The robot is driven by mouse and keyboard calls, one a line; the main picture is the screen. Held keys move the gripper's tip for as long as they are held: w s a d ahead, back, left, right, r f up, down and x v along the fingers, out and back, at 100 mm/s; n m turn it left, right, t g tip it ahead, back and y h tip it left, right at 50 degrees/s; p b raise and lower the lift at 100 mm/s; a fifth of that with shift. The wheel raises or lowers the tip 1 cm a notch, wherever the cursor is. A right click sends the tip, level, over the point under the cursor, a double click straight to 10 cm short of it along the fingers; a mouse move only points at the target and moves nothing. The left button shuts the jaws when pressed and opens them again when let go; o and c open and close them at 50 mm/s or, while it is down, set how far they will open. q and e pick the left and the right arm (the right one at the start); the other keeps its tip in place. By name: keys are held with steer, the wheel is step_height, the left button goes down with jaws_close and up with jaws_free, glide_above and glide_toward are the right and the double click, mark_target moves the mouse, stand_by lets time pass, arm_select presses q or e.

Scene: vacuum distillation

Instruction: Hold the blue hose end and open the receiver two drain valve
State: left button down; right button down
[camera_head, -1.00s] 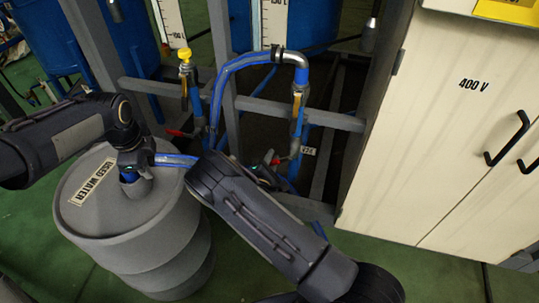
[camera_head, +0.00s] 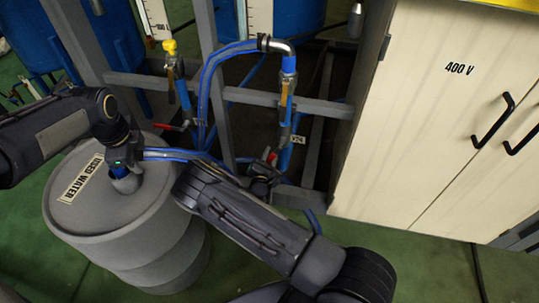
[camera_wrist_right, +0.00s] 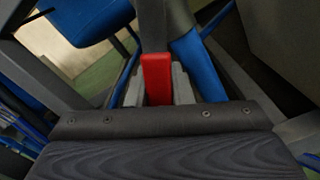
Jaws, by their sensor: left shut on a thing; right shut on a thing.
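My left gripper (camera_head: 124,168) is shut on the end of the blue hose (camera_head: 178,154), above the top of the grey drum labelled USED WATER (camera_head: 140,215). The blue fitting at the hose end is mostly hidden by the gripper. My right gripper (camera_head: 266,174) is low at the pipework of the right-hand drain line (camera_head: 285,130). It is shut on the red valve handle (camera_head: 272,157). In the right wrist view the red handle (camera_wrist_right: 155,78) stands between the grey fingers, beside a blue pipe (camera_wrist_right: 197,65). The fingers are partly hidden in the head view.
Grey frame bars (camera_head: 225,90) surround the pipes. A yellow-capped valve line (camera_head: 171,60) with another red handle (camera_head: 170,127) stands to the left. A cream 400 V cabinet (camera_head: 430,120) closes off the right side. Green floor (camera_head: 440,275) is open in front of it.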

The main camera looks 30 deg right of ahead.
steer(key=shift+f, duration=0.1)
steer(key=c, duration=1.3)
jaws_free()
steer(key=shift+s, duration=0.1)
steer(key=v, duration=1.2)
arm_select(q)
steer(key=c, duration=1)
jaws_free()
steer(key=shift+o, duration=0.2)
